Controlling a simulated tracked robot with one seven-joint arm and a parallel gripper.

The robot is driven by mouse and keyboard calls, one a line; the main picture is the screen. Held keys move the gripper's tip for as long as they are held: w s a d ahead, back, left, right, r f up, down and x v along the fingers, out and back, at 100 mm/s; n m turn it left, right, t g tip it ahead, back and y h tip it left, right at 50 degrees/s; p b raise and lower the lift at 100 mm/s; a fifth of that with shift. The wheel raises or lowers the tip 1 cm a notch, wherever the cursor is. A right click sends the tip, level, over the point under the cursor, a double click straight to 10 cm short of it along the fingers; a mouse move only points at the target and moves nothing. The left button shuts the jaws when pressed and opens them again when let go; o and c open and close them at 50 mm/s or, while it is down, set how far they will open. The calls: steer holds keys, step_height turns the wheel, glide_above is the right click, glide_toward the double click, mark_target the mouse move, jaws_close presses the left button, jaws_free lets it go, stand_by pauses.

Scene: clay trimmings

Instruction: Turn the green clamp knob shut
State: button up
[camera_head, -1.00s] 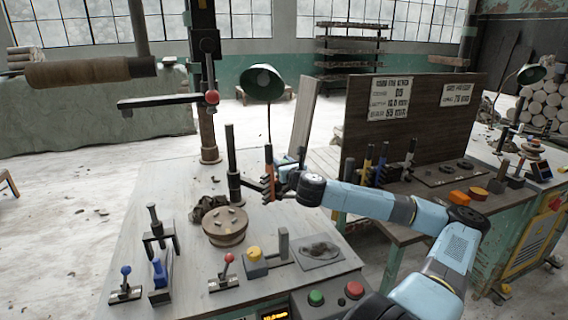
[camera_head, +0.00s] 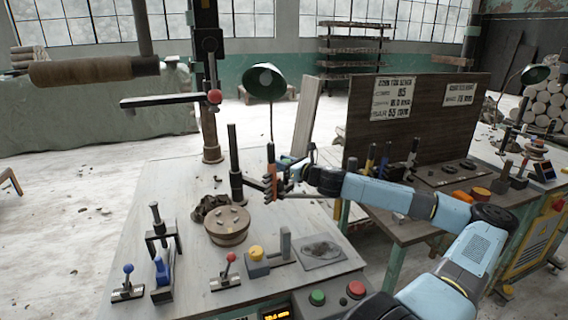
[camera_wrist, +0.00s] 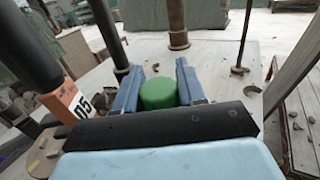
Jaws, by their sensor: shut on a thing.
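The green clamp knob (camera_wrist: 158,93) is a short round cap in the middle of the wrist view. My gripper (camera_wrist: 158,84) has one blue finger on each side of it and is shut on it. In the head view my gripper (camera_head: 284,180) is at the far right side of the workbench, beside an upright post with an orange part (camera_head: 270,180). The knob cannot be made out there, behind my fingers.
A dark post (camera_head: 235,160) stands just left of my gripper. A round wooden disc (camera_head: 227,226), a yellow knob (camera_head: 256,253) and red- and blue-topped levers sit on the bench (camera_head: 180,200). A lamp (camera_head: 264,83) rises behind. A tool-board table stands to the right.

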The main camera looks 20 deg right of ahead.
steer(key=o, duration=1)
steer(key=shift+c, duration=0.2)
steer(key=v, duration=1.3)
steer(key=shift+s+d, duration=0.25)
